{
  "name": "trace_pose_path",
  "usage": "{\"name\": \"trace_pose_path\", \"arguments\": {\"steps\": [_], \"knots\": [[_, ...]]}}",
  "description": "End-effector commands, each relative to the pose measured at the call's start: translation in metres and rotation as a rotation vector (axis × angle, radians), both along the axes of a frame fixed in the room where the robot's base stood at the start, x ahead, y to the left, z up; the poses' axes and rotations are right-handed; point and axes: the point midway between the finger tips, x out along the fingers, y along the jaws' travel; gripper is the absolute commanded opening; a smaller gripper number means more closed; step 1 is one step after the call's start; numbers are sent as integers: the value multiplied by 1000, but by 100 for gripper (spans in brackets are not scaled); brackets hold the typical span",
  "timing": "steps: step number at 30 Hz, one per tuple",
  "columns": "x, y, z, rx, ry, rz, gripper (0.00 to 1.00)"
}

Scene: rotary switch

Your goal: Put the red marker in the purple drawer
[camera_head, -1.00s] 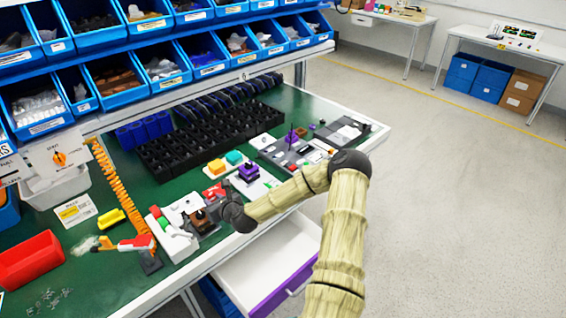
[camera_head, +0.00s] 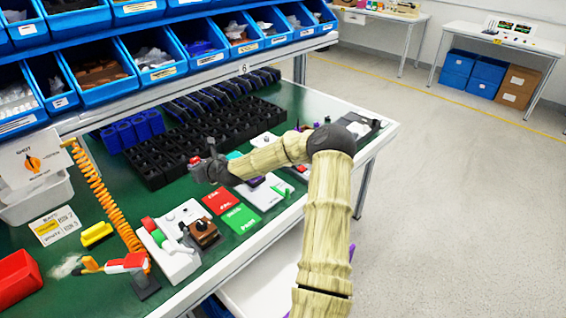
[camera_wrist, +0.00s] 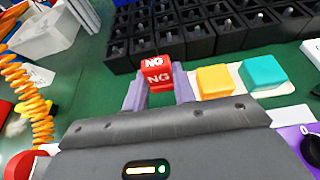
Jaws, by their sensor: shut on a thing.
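The red marker (camera_wrist: 158,73) is a red block with white "NG" lettering, between my gripper's fingers in the wrist view. My gripper (camera_wrist: 159,84) is shut on it. In the head view my gripper (camera_head: 201,163) is over the green bench near the black bins, with the marker (camera_head: 195,160) a small red spot at its tip. The drawer stands open below the bench's front edge. Its white inside (camera_head: 262,282) shows at the bottom, and my arm hides much of it. A bit of its purple front (camera_head: 351,252) shows right of my arm.
Red and green cards (camera_head: 240,218) lie on the bench below my arm. Yellow and teal blocks (camera_wrist: 215,80) sit right of the marker. Black bins (camera_head: 165,160) stand behind. A white control box (camera_head: 172,250) and an orange coiled hose (camera_head: 100,190) are at the left.

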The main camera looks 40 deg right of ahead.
Motion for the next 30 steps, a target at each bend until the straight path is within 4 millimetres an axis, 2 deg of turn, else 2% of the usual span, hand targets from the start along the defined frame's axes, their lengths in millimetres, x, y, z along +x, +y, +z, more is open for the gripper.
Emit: {"name": "trace_pose_path", "arguments": {"steps": [10,14,21,30], "knots": [[-3,-12,-3,0,1,-18,5],[-2,-7,-18,1,3,-10,5],[-1,0,-58,1,2,0,5],[-1,-1,-63,-1,0,-3,5]]}}
